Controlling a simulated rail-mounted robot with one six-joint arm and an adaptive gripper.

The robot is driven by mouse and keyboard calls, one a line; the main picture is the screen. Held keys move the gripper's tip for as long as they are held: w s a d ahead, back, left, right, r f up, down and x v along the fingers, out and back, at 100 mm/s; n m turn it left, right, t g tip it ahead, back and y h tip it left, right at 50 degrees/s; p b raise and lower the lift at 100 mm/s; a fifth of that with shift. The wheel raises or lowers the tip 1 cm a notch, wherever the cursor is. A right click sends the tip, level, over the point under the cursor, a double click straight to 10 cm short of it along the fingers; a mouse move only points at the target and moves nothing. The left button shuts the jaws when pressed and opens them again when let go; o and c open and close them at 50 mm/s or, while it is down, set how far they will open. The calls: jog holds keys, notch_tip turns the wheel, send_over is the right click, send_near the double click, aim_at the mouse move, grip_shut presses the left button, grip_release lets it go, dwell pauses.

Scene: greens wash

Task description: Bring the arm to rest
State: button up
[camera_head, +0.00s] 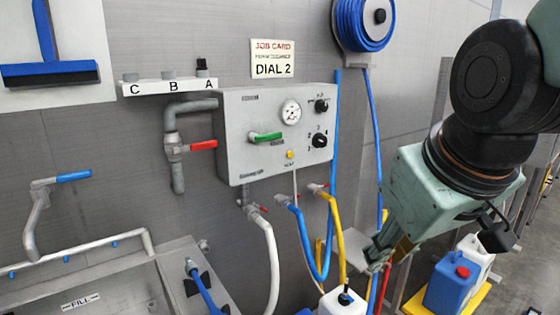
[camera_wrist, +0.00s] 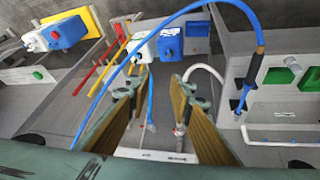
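My gripper (camera_head: 380,257) hangs from my arm at the right of the head view, pointing down and to the left. It is in front of the hoses, right of and below the grey control box (camera_head: 240,150). In the wrist view my gripper (camera_wrist: 162,92) shows two fingers with brown inner pads set well apart. Nothing is held between them. The floor and hoses show through the gap.
A blue canister (camera_head: 452,284) and a white one stand on a yellow base at lower right. Blue and yellow hoses hang close by. A sink (camera_head: 90,285) is at lower left.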

jog(key=s+d+m+g, duration=0.1)
jog(key=s+d+m, duration=0.1)
jog(key=s, duration=1.3)
jog(key=shift+s+d+m+g, duration=0.2)
jog(key=shift+d+m+g, duration=0.15)
jog(key=shift+m, duration=0.35)
jog(key=shift+o, duration=1.1)
